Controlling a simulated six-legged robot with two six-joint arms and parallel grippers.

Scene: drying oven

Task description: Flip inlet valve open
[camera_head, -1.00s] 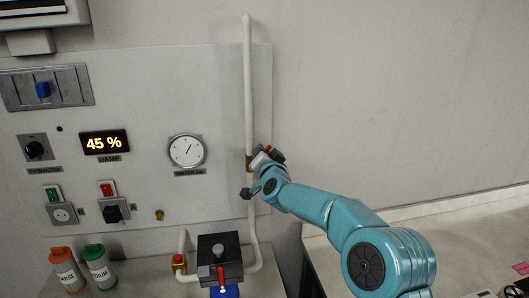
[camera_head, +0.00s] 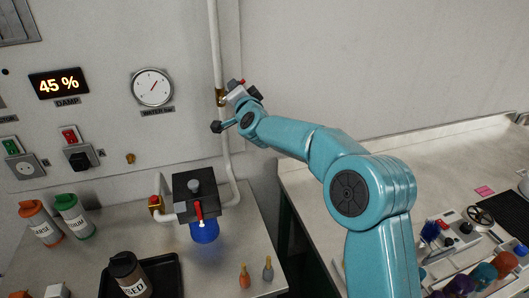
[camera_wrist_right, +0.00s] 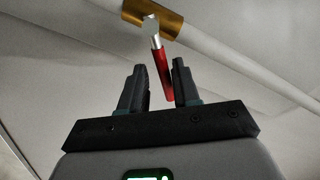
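A brass valve (camera_head: 221,97) sits on the vertical white pipe on the wall. In the right wrist view the brass valve body (camera_wrist_right: 147,11) is at the top, and its lever with a red grip (camera_wrist_right: 161,66) hangs down from it. My right gripper (camera_wrist_right: 158,66) is open, with the lever's red end between its two dark fingers, closer to the right finger. I cannot tell whether that finger touches it. In the head view my right gripper (camera_head: 234,103) is beside the valve and hides the lever in part. My left gripper is in neither view.
Below the valve, a black box (camera_head: 194,186) with a red lever (camera_head: 198,211) stands on the counter. Bottles (camera_head: 75,215), a black tray (camera_head: 176,277) and a dark cup (camera_head: 130,273) are to its left. The wall right of the pipe is bare.

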